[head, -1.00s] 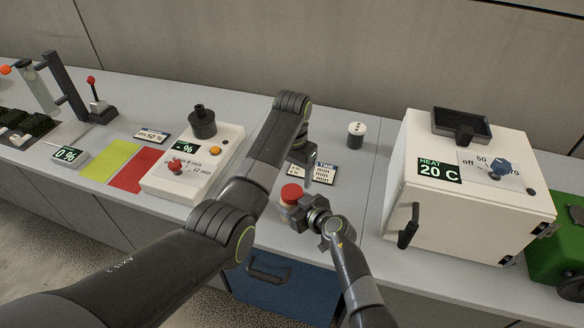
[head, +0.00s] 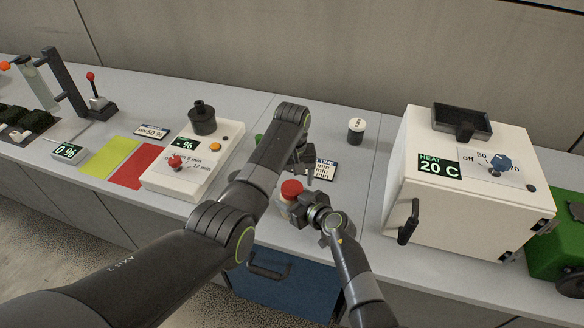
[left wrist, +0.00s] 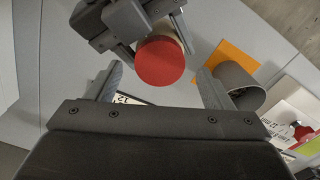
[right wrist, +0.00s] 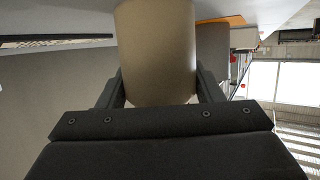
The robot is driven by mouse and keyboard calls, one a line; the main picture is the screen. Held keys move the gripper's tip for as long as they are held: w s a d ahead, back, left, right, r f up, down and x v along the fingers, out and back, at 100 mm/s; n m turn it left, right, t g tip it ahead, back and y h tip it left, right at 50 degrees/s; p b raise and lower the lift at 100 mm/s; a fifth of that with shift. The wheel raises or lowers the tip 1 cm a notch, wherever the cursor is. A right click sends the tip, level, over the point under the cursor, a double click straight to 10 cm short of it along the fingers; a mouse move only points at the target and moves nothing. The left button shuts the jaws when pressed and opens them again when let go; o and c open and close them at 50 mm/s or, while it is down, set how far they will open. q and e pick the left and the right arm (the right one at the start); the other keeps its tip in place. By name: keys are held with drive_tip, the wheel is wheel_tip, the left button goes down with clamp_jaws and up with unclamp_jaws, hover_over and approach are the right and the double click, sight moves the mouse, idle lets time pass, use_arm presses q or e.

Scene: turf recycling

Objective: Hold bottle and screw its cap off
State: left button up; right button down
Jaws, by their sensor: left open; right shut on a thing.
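The bottle (head: 284,207) has a pale body and a red cap (head: 291,189). It stands upright at the front of the counter. My right gripper (head: 302,208) is shut on the bottle's body; the body (right wrist: 155,45) fills the middle of the right wrist view between the fingers. My left gripper (left wrist: 158,85) is open and empty, with its fingers apart. In the left wrist view the red cap (left wrist: 160,62) lies just beyond the fingertips, roughly between them but nearer the top. In the head view the left gripper is partly hidden behind its own arm, above and behind the cap.
A white heater box (head: 470,190) stands to the right. A white timer box (head: 190,165) with a red knob stands to the left. A small black-and-white jar (head: 356,131) is behind the bottle. In the left wrist view a dark cup (left wrist: 240,85) stands near an orange patch (left wrist: 236,58).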

use_arm(q)
drive_tip(key=shift+f, duration=1.4)
drive_tip(key=shift+c, duration=0.3)
drive_tip(key=c, duration=1)
drive_tip(key=shift+o, duration=0.2)
drive_tip(key=n, duration=0.6)
drive_tip(key=shift+r, duration=0.2)
drive_tip(key=shift+r, duration=0.95)
